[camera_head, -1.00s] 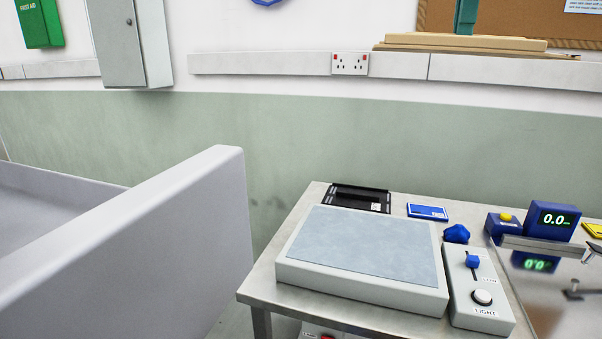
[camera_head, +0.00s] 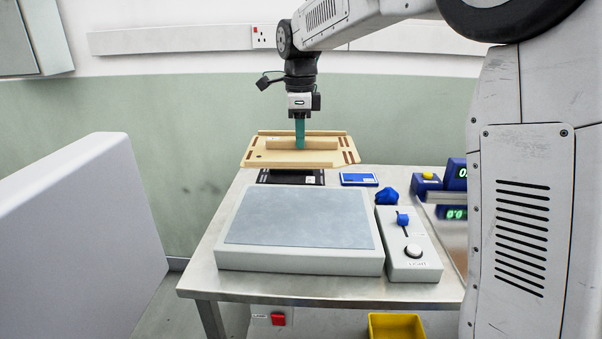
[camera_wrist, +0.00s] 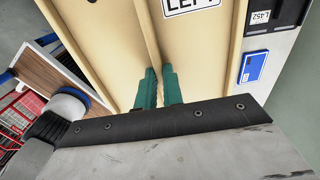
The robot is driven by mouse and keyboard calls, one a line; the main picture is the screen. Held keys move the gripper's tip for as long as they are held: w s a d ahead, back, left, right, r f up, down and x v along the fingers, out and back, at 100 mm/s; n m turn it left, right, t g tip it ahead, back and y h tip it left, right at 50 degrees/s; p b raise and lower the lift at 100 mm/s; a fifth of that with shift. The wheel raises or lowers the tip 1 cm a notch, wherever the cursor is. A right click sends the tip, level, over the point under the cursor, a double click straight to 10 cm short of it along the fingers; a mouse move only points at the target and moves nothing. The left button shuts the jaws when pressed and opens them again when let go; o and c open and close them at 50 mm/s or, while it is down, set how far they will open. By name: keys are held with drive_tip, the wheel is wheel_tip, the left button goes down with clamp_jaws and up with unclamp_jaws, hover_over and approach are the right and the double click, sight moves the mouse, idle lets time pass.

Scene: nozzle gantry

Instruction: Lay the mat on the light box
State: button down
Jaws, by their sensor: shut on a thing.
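The mat appears to be a beige board (camera_head: 268,157) with a raised rib along its middle. In the wrist view the board (camera_wrist: 105,45) fills much of the upper middle and bears a label reading "LEFT". My gripper (camera_head: 300,143) is shut on the rib; its green fingers (camera_wrist: 157,92) stand on either side of it in the wrist view. The board is held roughly level in the air, beyond the back edge of the light box (camera_head: 300,262). The light box is a pale box with a bare grey-blue top, on the metal table. The board's underside is hidden.
A black tray (camera_head: 290,179) lies below the board, with a blue card (camera_head: 359,180) to its right. A blue knob (camera_head: 387,196) and the light's control box (camera_head: 410,255) stand right of the light box. A grey partition (camera_head: 90,240) rises to the left.

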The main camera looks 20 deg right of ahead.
drive_tip(key=shift+w+d+f, duration=0.1)
drive_tip(key=shift+w+f, duration=0.1)
drive_tip(key=shift+f, duration=2.75)
drive_tip(key=shift+w+f, duration=0.2)
drive_tip(key=shift+f, duration=2.8)
drive_tip(key=shift+w+d+f, duration=0.1)
drive_tip(key=shift+w+f, duration=0.1)
drive_tip(key=shift+f, duration=2.75)
drive_tip(key=shift+f, duration=0.55)
drive_tip(key=c, duration=1.5)
unclamp_jaws()
drive_tip(key=shift+o, duration=0.2)
drive_tip(key=shift+r, duration=0.1)
